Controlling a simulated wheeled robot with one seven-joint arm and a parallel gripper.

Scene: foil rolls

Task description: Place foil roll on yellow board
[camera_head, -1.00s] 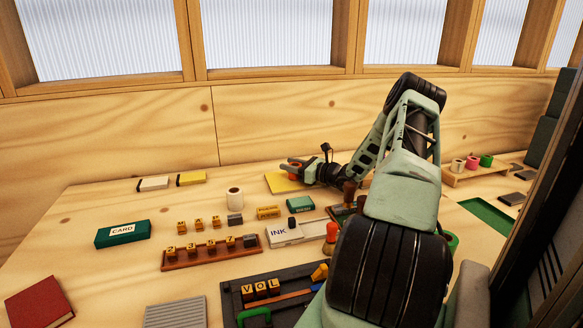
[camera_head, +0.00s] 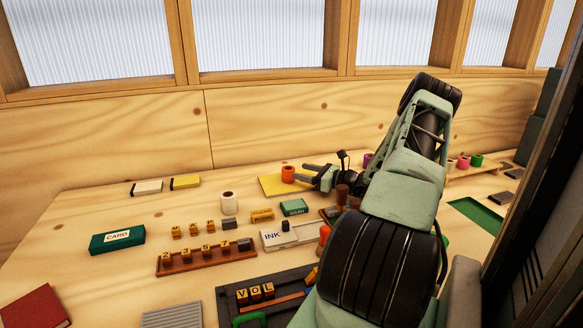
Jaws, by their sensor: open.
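An orange foil roll (camera_head: 288,174) stands upright on the yellow board (camera_head: 273,189), toward the board's back right part. My gripper (camera_head: 301,173) is just to the right of the roll, with its two fingers spread apart and pointing left at it. The fingers hold nothing, and the roll appears clear of their tips. The right part of the board is hidden behind my gripper.
A teal box (camera_head: 294,207) and yellow type blocks (camera_head: 262,215) lie in front. A shelf (camera_head: 484,168) at right holds pink (camera_head: 463,162) and green (camera_head: 477,160) rolls. Bare table lies left of the board.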

